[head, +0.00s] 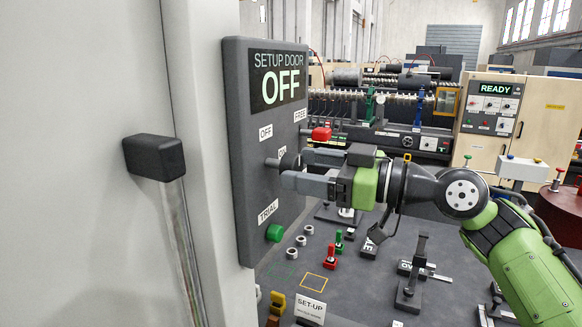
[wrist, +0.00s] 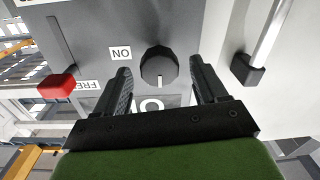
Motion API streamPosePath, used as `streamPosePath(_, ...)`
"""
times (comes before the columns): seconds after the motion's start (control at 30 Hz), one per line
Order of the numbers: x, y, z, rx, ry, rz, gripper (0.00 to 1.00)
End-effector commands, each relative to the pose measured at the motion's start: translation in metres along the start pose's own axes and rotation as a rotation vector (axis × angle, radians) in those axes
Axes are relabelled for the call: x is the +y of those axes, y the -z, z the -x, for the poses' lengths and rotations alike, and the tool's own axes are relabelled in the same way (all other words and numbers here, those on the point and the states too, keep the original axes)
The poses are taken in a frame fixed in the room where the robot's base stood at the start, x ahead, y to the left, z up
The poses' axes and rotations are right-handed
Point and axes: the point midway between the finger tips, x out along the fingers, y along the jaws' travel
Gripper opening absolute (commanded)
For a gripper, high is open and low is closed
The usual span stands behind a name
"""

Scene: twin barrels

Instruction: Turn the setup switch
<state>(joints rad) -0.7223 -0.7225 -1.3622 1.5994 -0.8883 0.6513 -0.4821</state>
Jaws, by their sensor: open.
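The setup switch is a round black knob (head: 290,162) on the dark panel (head: 245,160) under a "SETUP DOOR OFF" display (head: 279,81). The wrist view is upside down and shows the knob (wrist: 158,64) with its white mark towards the picture's bottom, on the side of a partly hidden label. An "ON" label (wrist: 121,53) lies left of it there. My gripper (head: 303,170) is open at the knob. In the wrist view my gripper (wrist: 162,82) has one finger on each side of the knob, with gaps between. Contact is not visible.
A red handle (head: 321,134) by the "FREE" label and a green button (head: 274,233) by "TRIAL" sit on the same panel. A black door handle (head: 154,158) stands out at left. Several small parts and fixtures lie on the dark table (head: 345,290) below.

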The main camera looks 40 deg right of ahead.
Motion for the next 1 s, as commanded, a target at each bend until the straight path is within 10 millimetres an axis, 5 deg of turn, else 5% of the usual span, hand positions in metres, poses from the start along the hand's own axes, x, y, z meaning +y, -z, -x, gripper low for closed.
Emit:
streamPosePath(0.2, 0.0, 0.0, -0.028, -0.001, 0.001, -0.001, 0.72)
streamPosePath(0.47, 0.0, 0.0, -0.029, 0.0, -0.001, -0.001, 0.72)
streamPosePath(0.8, 0.0, 0.0, -0.029, 0.0, -0.001, -0.001, 0.2)
streamPosePath(1.0, 0.0, 0.0, -0.029, 0.0, 0.0, -0.01, 0.16)
